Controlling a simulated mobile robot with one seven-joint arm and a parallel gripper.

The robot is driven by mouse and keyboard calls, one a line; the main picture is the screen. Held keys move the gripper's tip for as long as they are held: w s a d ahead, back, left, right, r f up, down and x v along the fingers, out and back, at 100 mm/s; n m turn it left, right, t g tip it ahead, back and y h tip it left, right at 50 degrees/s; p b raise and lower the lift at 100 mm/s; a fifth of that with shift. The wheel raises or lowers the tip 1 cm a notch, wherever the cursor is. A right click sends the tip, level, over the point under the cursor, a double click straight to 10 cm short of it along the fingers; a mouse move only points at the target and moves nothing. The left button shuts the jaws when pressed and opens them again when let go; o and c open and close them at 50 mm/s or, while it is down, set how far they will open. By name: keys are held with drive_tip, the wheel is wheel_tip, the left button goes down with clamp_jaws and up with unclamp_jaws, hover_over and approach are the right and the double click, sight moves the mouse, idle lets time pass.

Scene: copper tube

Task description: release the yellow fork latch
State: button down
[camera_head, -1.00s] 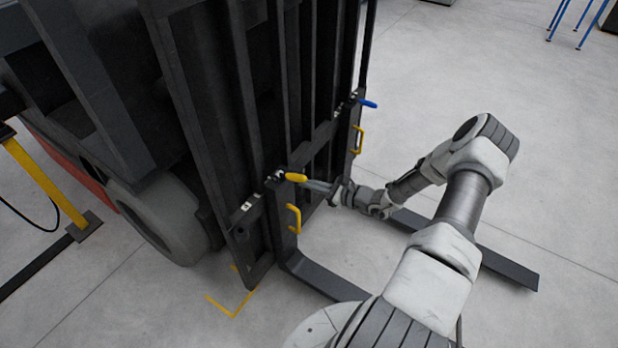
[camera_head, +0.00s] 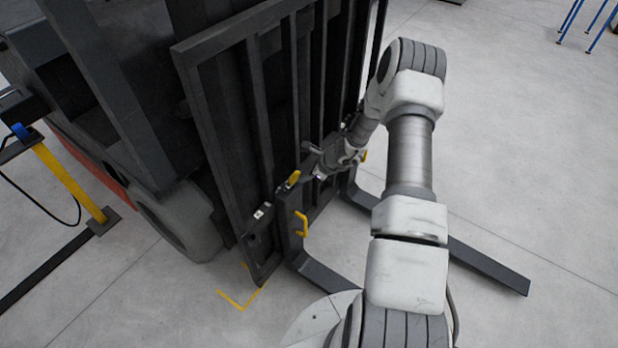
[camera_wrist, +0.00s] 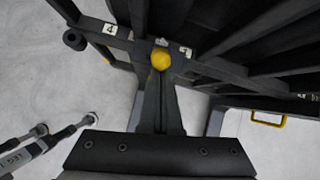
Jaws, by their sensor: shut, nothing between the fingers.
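The yellow fork latch (camera_head: 293,179) is a short handle on top of the near fork's hanger, at the lower front of the dark carriage. In the head view it slants up to the right. My gripper (camera_head: 319,175) is just right of it, with its fingers shut and empty. In the wrist view the latch's rounded yellow end (camera_wrist: 160,57) is seen nearly end-on, straight beyond the tips of my shut gripper (camera_wrist: 160,76). Whether the tips touch it I cannot tell. The latch's pivot is mostly hidden in the wrist view.
A yellow grab handle (camera_head: 301,224) is on the near fork's shank. The near fork (camera_head: 322,275) and far fork (camera_head: 488,266) stick out low over the floor. Carriage bars (camera_head: 262,125) stand close behind my gripper. Open floor (camera_head: 540,150) lies to the right.

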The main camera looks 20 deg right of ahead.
drive_tip(key=shift+w+a+r, duration=0.6)
drive_tip(key=shift+w+r, duration=0.05)
drive_tip(key=shift+w, duration=0.2)
drive_tip(key=shift+w+a+r, duration=0.15)
drive_tip(key=shift+w+a, duration=0.05)
drive_tip(key=s+d+f+v, duration=0.1)
drive_tip(key=d+v, duration=0.1)
drive_tip(key=v, duration=0.9)
drive_tip(key=shift+s, duration=0.25)
drive_tip(key=shift+d, duration=0.1)
